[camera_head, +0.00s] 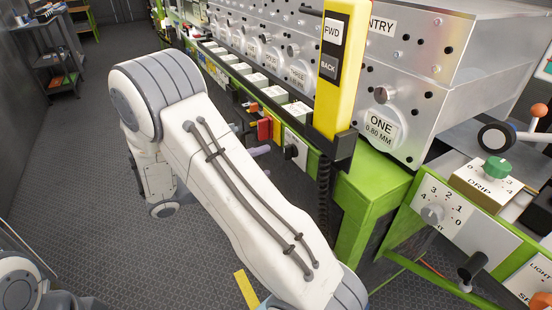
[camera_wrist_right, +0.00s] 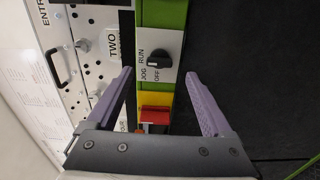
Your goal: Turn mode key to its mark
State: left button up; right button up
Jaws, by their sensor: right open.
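The mode key, a black knob (camera_wrist_right: 160,60) on a white plate marked JOG, RUN and OFF, shows in the right wrist view. I cannot clearly tell which mark it points at. In the head view the same knob (camera_head: 290,151) sits on the front rail, right of my forearm. My right gripper (camera_wrist_right: 159,75) is open, with its two purple fingers spread to either side of the knob's plate in the wrist view and nothing between them. In the head view its purple fingertips (camera_head: 256,140) partly show behind my forearm, left of the knob. My left gripper is not in view.
A red switch block (camera_wrist_right: 155,98) on yellow lies beside the key plate. A yellow FWD/BACK pendant (camera_head: 340,70) hangs right of the knob. The green bench corner (camera_head: 370,190) juts below the metal housings. Dark floor (camera_head: 80,190) is open at the left.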

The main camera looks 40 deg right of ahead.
jog(key=v, duration=0.4)
dwell(0.4)
jog(key=s+a+f+n+t+y, duration=0.15)
jog(key=s+a+n+y, duration=0.35)
jog(key=s+a+y, duration=0.6)
jog(key=s+a+n+t+y, duration=0.3)
jog(key=s+a+n+y, duration=0.35)
jog(key=a, duration=0.85)
notch_tip(320, 180, up, 16)
jog(key=m+p, duration=0.1)
jog(key=p, duration=1.5)
jog(key=shift+d+f+y, duration=0.15)
jog(key=shift+d+y, duration=0.2)
jog(key=shift+y, duration=0.1)
jog(key=shift+f+m, duration=0.1)
jog(key=shift+m, duration=0.15)
jog(key=shift+c, duration=0.3)
